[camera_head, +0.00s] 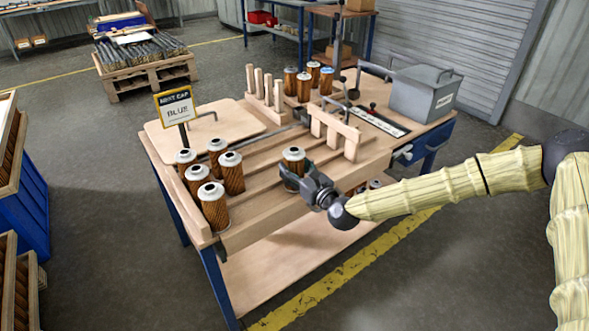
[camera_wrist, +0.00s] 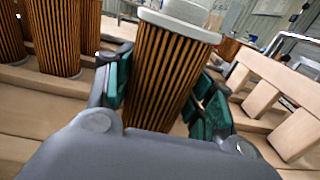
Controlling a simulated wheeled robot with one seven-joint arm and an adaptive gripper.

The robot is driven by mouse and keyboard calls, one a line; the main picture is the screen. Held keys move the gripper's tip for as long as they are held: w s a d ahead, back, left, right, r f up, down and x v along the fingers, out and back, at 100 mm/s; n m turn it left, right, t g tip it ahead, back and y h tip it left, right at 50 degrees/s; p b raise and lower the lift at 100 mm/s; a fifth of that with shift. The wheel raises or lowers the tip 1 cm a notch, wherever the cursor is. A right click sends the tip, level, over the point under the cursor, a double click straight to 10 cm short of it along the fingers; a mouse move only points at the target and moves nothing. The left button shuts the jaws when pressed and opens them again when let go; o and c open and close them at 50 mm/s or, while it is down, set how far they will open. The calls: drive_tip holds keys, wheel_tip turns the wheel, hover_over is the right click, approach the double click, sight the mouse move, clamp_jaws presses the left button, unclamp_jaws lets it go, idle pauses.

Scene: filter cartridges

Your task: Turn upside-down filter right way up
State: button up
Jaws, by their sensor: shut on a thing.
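My gripper (camera_head: 308,187) is shut on a brown pleated filter (camera_head: 292,169) with a pale grey cap on top, near the front middle of the workbench. In the wrist view the same filter (camera_wrist: 167,72) stands slightly tilted between the green finger pads (camera_wrist: 164,97). Its lower end is hidden behind my gripper, so I cannot tell whether it touches the bench. Several other filters (camera_head: 214,207) stand upright at the left of the bench with pale caps and dark centre holes on top. More filters (camera_head: 304,88) stand at the back, some with blue on top.
The wooden workbench (camera_head: 262,212) has low rails along it. A sign reading "NEXT CAP: BLUE" (camera_head: 176,106) stands at the left. Wooden pegs (camera_head: 268,90), a slotted wooden rack (camera_head: 335,131) and a grey box (camera_head: 425,94) stand behind and right.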

drive_tip(key=shift+f+b, duration=0.3)
drive_tip(key=shift+f, duration=0.05)
drive_tip(key=o, duration=1.2)
drive_tip(key=shift+c, duration=0.2)
drive_tip(key=v, duration=1.2)
